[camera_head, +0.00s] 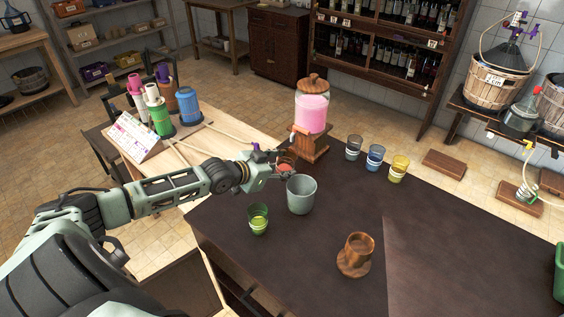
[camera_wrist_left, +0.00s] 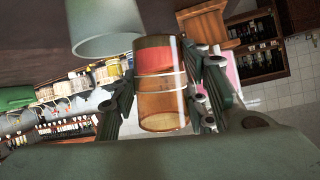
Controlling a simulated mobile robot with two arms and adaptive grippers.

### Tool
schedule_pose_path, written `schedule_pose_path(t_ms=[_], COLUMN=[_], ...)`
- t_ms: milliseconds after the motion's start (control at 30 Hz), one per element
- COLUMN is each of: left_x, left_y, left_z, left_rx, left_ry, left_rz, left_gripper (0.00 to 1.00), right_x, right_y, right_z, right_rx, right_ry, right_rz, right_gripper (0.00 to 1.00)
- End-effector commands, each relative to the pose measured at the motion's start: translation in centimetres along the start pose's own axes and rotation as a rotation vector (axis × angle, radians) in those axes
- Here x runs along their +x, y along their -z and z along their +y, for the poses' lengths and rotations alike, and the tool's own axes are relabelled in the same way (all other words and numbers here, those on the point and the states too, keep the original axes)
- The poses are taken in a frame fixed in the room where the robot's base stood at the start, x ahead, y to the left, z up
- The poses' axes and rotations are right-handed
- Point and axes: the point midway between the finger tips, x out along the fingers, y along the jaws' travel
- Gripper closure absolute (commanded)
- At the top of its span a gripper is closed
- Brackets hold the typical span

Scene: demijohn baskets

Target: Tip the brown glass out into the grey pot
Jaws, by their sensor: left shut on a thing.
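My left gripper (camera_head: 274,164) is shut on the brown glass (camera_head: 290,155), just behind and left of the grey pot's rim in the head view. In the left wrist view, the amber see-through glass (camera_wrist_left: 160,105) sits between the two fingers (camera_wrist_left: 162,100) with red contents inside. That view looks upside down, and the glass appears roughly upright there. The grey pot (camera_head: 301,196) stands upright on the dark table, close to the glass; it also shows in the left wrist view (camera_wrist_left: 105,30). My right gripper is not in view.
A green glass (camera_head: 258,220) stands left of the pot and a wooden cup (camera_head: 358,250) in front right. A pink-filled dispenser (camera_head: 311,113) stands behind. Grey (camera_head: 353,148), blue (camera_head: 375,157) and yellow (camera_head: 398,169) glasses stand at the far edge. The table's right side is mostly clear.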

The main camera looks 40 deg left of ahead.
Motion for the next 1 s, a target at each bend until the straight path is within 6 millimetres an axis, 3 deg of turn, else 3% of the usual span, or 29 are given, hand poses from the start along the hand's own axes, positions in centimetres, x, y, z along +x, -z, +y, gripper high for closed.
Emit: schedule_pose_path(t_ms=[33,400,433,633,833,1000], left_x=[-0.3,-0.7,-0.2,0.5,0.9,0.7], left_y=[0.5,0.5,-0.5,-2.2,-3.0,-2.4], left_z=[-0.1,-0.8,-0.7,-0.8,-0.9,-0.8], left_rx=[0.012,0.212,0.236,0.387,0.555,0.748], left_ry=[0.007,0.092,0.099,0.164,0.234,0.315], left_rz=[-0.007,-0.117,-0.131,-0.210,-0.302,-0.406], left_gripper=[0.91,0.91,0.91,0.91,0.91,0.91], right_x=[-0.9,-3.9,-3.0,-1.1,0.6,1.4], right_y=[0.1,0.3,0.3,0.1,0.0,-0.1], right_z=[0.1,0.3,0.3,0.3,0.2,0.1], right_rx=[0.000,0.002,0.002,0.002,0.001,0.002], right_ry=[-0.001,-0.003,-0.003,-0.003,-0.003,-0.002], right_rz=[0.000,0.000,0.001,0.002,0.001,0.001], right_gripper=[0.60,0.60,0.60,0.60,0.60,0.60])
